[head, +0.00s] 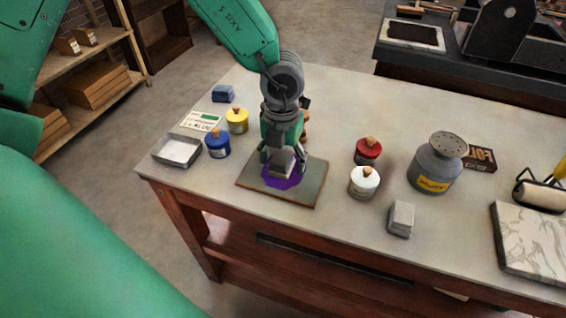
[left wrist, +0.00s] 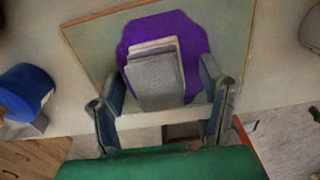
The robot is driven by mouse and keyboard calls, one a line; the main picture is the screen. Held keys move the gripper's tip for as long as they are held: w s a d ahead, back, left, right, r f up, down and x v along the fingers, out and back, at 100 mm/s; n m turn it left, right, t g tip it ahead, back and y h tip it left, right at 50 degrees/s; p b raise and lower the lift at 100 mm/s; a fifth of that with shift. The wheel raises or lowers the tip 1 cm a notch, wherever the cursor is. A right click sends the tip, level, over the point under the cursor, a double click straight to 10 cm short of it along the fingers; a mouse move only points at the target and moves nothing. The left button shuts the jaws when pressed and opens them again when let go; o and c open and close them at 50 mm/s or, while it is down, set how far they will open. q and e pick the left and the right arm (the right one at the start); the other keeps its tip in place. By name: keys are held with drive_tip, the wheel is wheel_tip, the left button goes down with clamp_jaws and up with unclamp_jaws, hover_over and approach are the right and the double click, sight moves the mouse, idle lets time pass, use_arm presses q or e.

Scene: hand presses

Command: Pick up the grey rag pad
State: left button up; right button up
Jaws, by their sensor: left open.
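A grey pad (head: 281,163), layered like a folded rag, lies on a purple patch (head: 292,183) on a flat plate with a brown edge (head: 313,186). My left gripper (head: 283,167) points down over it, with its fingers apart. In the left wrist view the grey pad (left wrist: 157,78) sits between the two open fingers of my left gripper (left wrist: 160,78), with a gap on each side. The purple patch (left wrist: 190,35) shows around the pad's far end. I cannot tell how far the fingertips are above the plate. My right gripper is not in view.
Left of the plate stand a blue tin (head: 217,144), a yellow tin (head: 237,121) and a metal tray (head: 176,152). To the right are a red tin (head: 368,151), a white tin (head: 364,183), a grey can (head: 434,165), another grey block (head: 401,219) and a marble slab (head: 531,240).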

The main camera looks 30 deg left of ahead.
sight(282, 157)
use_arm(q)
drive_tip(key=c, duration=1.3)
drive_tip(key=shift+r, duration=0.15)
wheel_tip(282, 157, up, 10)
drive_tip(key=shift+f+p, duration=0.1)
drive_tip(key=shift+p, duration=1)
